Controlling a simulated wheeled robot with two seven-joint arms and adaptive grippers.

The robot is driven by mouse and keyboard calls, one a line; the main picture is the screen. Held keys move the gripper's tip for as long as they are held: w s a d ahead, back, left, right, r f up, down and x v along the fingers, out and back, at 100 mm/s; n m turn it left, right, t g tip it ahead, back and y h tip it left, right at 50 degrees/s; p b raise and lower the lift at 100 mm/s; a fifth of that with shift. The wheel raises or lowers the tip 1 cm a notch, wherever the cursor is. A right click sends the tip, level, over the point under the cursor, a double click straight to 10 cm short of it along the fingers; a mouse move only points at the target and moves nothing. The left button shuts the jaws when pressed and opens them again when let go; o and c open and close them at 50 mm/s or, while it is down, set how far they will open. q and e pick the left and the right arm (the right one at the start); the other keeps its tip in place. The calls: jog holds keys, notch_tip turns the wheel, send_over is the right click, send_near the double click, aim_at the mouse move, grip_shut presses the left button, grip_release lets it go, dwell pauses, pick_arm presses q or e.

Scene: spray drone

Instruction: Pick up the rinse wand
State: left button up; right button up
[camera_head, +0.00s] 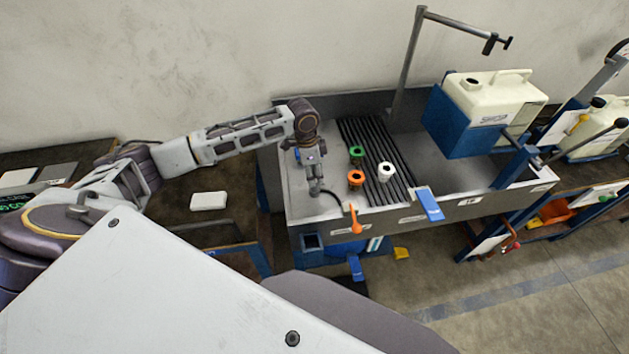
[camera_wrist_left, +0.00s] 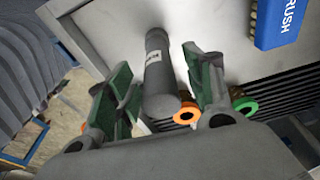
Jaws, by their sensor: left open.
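A dark grey cylinder with a small white label, which looks like the rinse wand (camera_wrist_left: 157,62), shows in the left wrist view between the fingers of my left gripper (camera_wrist_left: 162,88). The fingers are open on either side of it, with gaps showing. In the head view my left gripper (camera_head: 315,186) points down over the left part of the grey sink bench (camera_head: 435,160). The wand cannot be made out clearly there, as the gripper covers that spot. My right gripper is not in view.
Green (camera_head: 357,155), orange (camera_head: 356,178) and white (camera_head: 387,172) ring-topped parts stand on the black slats right of the gripper. A blue block marked BRUSH (camera_wrist_left: 279,22) lies nearby. A white jug (camera_head: 492,97) sits in a blue holder at right.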

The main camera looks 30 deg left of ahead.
aim_at(314, 191)
pick_arm(q)
jog(key=shift+w+d+f, duration=0.1)
jog(key=shift+f, duration=0.5)
jog(key=shift+w+d+f, duration=0.1)
jog(key=shift+f, duration=0.5)
grip_shut()
